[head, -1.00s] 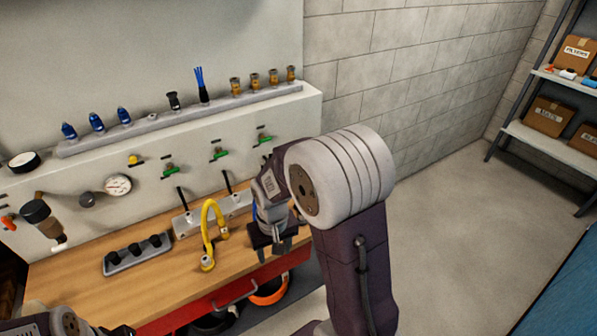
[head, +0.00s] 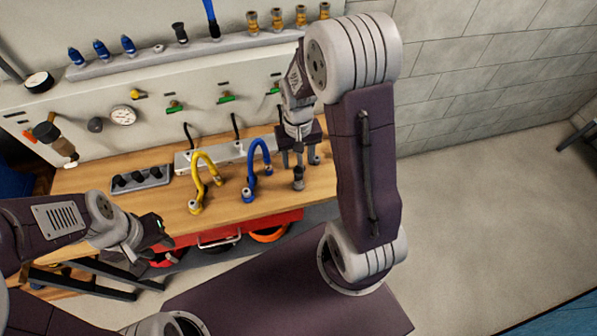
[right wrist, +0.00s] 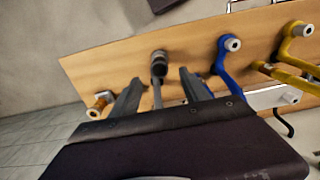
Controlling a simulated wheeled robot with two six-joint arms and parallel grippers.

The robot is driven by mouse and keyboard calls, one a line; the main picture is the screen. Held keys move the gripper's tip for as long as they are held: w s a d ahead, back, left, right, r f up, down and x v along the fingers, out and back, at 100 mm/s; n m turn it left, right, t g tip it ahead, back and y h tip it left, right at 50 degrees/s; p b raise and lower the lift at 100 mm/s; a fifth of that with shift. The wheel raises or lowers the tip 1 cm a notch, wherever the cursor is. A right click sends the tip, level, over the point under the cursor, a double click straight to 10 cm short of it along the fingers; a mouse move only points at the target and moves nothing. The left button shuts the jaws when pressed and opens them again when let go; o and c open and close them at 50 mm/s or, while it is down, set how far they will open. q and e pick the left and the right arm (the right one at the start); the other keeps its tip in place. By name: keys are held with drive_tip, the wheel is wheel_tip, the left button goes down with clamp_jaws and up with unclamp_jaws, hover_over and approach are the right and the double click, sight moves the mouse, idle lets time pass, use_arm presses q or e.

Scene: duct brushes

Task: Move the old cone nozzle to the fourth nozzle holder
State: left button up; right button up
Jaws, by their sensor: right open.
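My right gripper (head: 298,160) points down over the right part of the bench, open. A small dark fitting on a grey stem (head: 298,180) stands just below its fingertips. In the right wrist view this fitting (right wrist: 158,66) shows beyond and between the open fingers (right wrist: 158,92), apart from both. I cannot tell whether it is the old cone nozzle. The rail (head: 228,43) holds blue cone nozzles (head: 101,49) at the left, then a low, apparently empty fourth spot (head: 159,48). My left gripper (head: 155,232) is in front of the bench; its jaws are unclear.
A blue hose (head: 258,165) and a yellow hose (head: 202,178) arch up left of the right gripper. A dark nozzle (head: 180,32), a blue brush (head: 212,20) and brass fittings (head: 277,18) fill the rail's right. A black-knobbed block (head: 140,178) lies on the bench (head: 80,205).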

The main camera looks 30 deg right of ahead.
sight(299, 170)
drive_tip(key=shift+d+f, duration=0.2)
drive_tip(key=shift+f, duration=0.1)
wheel_tip(299, 170, down, 7)
drive_tip(key=b, duration=0.7)
drive_tip(key=shift+a+f, duration=0.1)
drive_tip(key=shift+f, duration=0.1)
drive_tip(key=shift+f+b, duration=0.35)
drive_tip(key=shift+f, duration=0.25)
drive_tip(key=shift+r+p, duration=0.1)
drive_tip(key=shift+p, duration=0.35)
clamp_jaws()
